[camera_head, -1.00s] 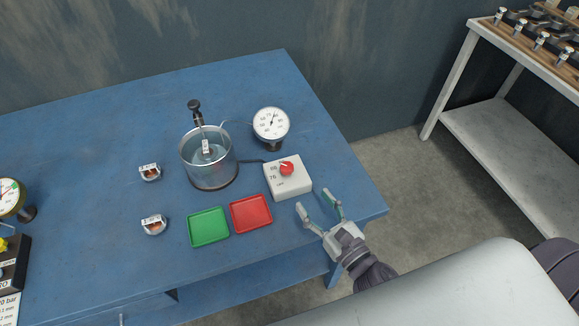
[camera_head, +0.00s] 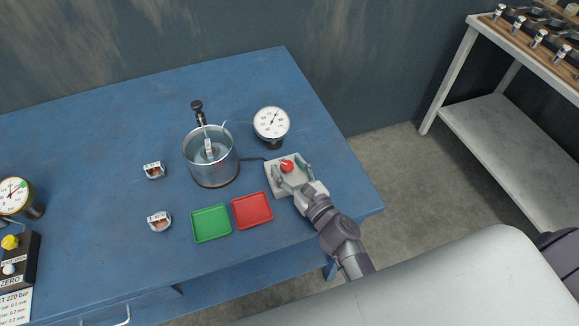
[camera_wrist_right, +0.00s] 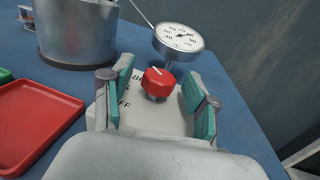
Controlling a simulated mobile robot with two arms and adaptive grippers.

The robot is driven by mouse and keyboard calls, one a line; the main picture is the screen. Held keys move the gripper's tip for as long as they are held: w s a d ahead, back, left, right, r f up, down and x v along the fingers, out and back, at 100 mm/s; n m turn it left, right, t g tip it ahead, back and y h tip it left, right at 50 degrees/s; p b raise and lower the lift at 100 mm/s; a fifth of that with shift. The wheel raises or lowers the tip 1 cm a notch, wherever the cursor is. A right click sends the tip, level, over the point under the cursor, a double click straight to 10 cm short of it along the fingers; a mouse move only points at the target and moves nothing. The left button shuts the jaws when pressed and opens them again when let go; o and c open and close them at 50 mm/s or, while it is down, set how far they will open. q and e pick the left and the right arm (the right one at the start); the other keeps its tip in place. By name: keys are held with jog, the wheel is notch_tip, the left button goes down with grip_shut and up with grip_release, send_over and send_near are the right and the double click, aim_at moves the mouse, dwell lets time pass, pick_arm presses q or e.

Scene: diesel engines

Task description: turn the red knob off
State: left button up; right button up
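The red knob (camera_head: 287,166) sits on top of a white control box (camera_head: 273,188) on the blue table. In the right wrist view the red knob (camera_wrist_right: 157,83) stands between the two fingers, a little beyond the fingertips. Its white pointer mark faces away, toward the upper left. Part of the box's lettering, ending in "FF", shows near the fingers. My right gripper (camera_head: 293,174) is open over the box, one finger on each side of the knob, with visible gaps. It also fills the right wrist view (camera_wrist_right: 160,88). My left gripper is not in view.
A metal pot (camera_head: 211,165) stands left of the box, with a dial gauge (camera_head: 271,124) behind. A red tray (camera_head: 252,210) and a green tray (camera_head: 211,223) lie in front. Two small labelled parts lie farther left. The table's right edge is close to my right arm.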

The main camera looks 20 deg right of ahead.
grip_shut()
